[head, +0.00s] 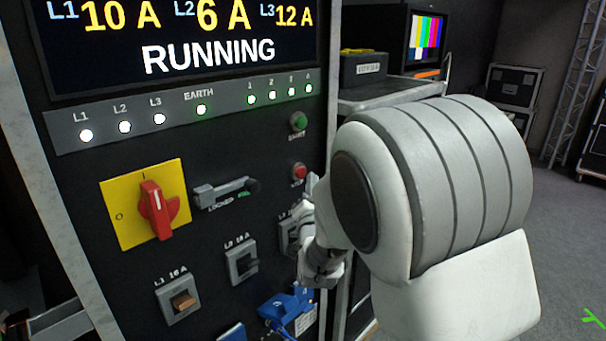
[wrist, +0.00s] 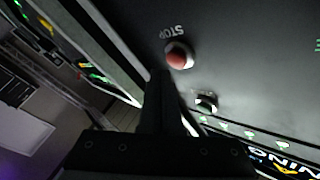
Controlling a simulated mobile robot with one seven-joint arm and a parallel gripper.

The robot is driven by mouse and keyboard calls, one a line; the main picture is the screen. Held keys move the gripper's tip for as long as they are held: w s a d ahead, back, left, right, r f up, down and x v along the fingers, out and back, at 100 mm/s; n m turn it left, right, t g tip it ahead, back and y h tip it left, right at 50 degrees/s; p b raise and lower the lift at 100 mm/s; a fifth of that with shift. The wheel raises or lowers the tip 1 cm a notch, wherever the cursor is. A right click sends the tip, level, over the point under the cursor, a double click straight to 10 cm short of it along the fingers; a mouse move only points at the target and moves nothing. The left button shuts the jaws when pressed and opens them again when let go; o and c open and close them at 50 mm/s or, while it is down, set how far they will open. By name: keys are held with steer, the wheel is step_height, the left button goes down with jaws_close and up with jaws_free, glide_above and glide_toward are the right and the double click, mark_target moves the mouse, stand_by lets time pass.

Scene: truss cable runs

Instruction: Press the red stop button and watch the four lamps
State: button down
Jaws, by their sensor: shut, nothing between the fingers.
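The red stop button (head: 299,171) sits on the dark panel, below the green start button. In the wrist view the stop button (wrist: 178,57) shows beside its STOP label, undepressed as far as I can tell. My gripper (head: 312,183) is shut and empty, its tips close to the button's right and slightly below. In the wrist view my gripper (wrist: 161,76) reaches up beside the button with a small gap in the picture; I cannot tell the depth or any contact. The numbered lamps (head: 272,95) are all lit, whitish with green rims.
The display (head: 209,55) reads RUNNING. The L1 (head: 86,135), L2, L3 and EARTH lamps are lit. The green start button (head: 297,122), a red rotary switch (head: 155,209), a latch handle (head: 226,192) and breakers (head: 241,262) are nearby on the panel.

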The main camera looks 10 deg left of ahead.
steer(key=shift+w+a, duration=0.1)
steer(key=shift+w+a+b, duration=0.15)
steer(key=shift+a+b, duration=0.05)
steer(key=shift+b, duration=0.3)
steer(key=shift+w+a, duration=0.25)
steer(key=shift+a, duration=0.05)
stand_by(0.7)
steer(key=shift+b, duration=0.3)
steer(key=shift+s+d+b, duration=0.5)
steer(key=shift+d+b, duration=0.05)
steer(key=shift+d, duration=0.05)
steer(key=s+d+b, duration=0.1)
steer(key=d, duration=0.1)
steer(key=s+d+b, duration=0.1)
steer(key=s+d, duration=0.1)
stand_by(0.4)
stand_by(0.5)
